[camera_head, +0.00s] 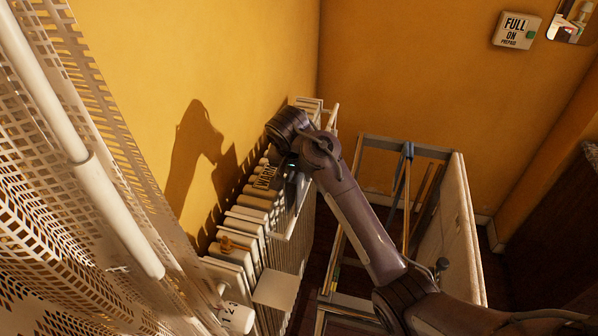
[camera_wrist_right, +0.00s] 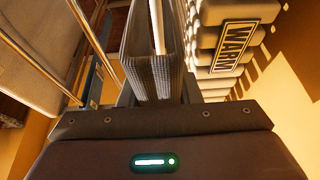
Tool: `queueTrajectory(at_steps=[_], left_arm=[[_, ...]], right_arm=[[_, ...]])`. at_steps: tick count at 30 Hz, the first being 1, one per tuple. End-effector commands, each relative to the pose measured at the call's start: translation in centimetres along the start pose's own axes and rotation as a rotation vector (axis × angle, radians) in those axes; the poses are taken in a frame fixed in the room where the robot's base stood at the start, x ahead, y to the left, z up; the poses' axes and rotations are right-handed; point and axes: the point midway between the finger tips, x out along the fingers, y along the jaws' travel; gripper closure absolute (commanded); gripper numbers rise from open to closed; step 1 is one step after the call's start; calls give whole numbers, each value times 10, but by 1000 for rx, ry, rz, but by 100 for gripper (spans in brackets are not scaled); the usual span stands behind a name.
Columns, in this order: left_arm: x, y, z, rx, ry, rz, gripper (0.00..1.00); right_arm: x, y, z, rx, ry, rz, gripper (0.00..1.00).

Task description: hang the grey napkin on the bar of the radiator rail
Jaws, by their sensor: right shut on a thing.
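The white radiator (camera_head: 233,222) stands along the yellow wall, with a pale rail bar (camera_head: 303,208) on its room side. My right gripper (camera_head: 288,178) is over the radiator near the WARM label, pointing down. In the right wrist view the gripper (camera_wrist_right: 158,98) is shut on the grey napkin (camera_wrist_right: 154,86), which has a ribbed weave. The napkin's two layers spread apart away from the jaws, and a white bar (camera_wrist_right: 158,25) shows between them. I cannot tell whether cloth and bar touch. In the head view the napkin is mostly hidden by my right arm. My left gripper is out of view.
A metal-framed rack (camera_head: 405,150) with a pale panel stands right of the radiator. White perforated material (camera_head: 45,180) and a white tube (camera_head: 115,215) fill the left foreground. A white knob (camera_head: 236,318) and small flat plate (camera_head: 277,289) sit at the radiator's near end.

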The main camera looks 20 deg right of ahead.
Motion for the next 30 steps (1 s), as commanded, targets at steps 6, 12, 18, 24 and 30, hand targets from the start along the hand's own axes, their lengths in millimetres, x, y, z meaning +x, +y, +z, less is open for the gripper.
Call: queueTrajectory(at_steps=[6,12,18,24,30], left_arm=[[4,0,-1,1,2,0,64],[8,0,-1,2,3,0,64],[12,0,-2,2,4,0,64],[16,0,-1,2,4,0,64],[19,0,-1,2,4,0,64]], right_arm=[[8,0,4,-1,0,1,97],[18,0,7,0,1,1,97],[27,1,11,-1,0,1,97],[36,0,15,-1,0,0,97],[45,0,19,-1,0,1,97]])
